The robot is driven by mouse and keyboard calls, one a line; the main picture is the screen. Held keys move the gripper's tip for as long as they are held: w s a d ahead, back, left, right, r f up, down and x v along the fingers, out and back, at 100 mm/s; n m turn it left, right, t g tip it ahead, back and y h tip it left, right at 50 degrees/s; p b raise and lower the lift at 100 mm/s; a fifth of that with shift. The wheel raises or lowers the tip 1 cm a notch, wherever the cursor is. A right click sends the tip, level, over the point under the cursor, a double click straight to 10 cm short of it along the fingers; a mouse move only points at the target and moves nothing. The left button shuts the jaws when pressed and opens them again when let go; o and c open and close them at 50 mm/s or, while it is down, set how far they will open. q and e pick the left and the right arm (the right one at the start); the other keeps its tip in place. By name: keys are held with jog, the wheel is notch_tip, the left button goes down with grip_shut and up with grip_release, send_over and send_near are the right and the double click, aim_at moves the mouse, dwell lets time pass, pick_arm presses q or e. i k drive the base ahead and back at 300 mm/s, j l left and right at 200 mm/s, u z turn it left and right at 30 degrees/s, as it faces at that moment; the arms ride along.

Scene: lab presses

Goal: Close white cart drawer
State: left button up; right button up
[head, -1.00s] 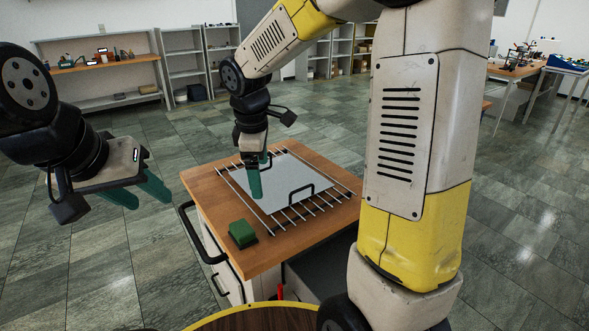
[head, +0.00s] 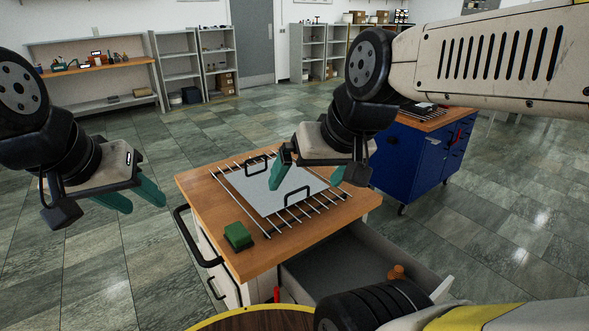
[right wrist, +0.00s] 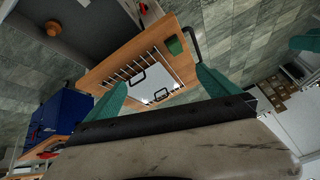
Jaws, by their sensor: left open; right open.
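The white cart (head: 235,291) has a wooden top (head: 207,198). Its grey drawer (head: 335,264) is open, sticking out at the lower right in the head view; my right arm hides part of it. A small brown object (head: 397,272) lies in the drawer. The drawer also shows at the upper left of the right wrist view (right wrist: 100,28). My right gripper (head: 308,176) is open and empty, in front of the cart top in the head view and apart from the drawer. My left gripper (head: 141,203) is open and empty, left of the cart.
A wire rack (head: 236,194) with a grey plate (head: 262,200) and black handles lies on the cart top, beside a green block (head: 238,236). A blue cart (head: 418,160) stands behind at the right. Shelves (head: 180,68) line the back wall. Floor left of the cart is clear.

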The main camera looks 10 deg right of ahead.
aim_at(355, 256)
jog(key=z, duration=0.45)
jog(key=k+l+z, duration=0.1)
jog(key=z, duration=0.3)
jog(key=l+z, duration=0.1)
jog(key=z, duration=0.35)
jog(key=l+z, duration=0.1)
jog(key=z, duration=0.3)
jog(key=j+z, duration=0.15)
jog(key=j, duration=0.3)
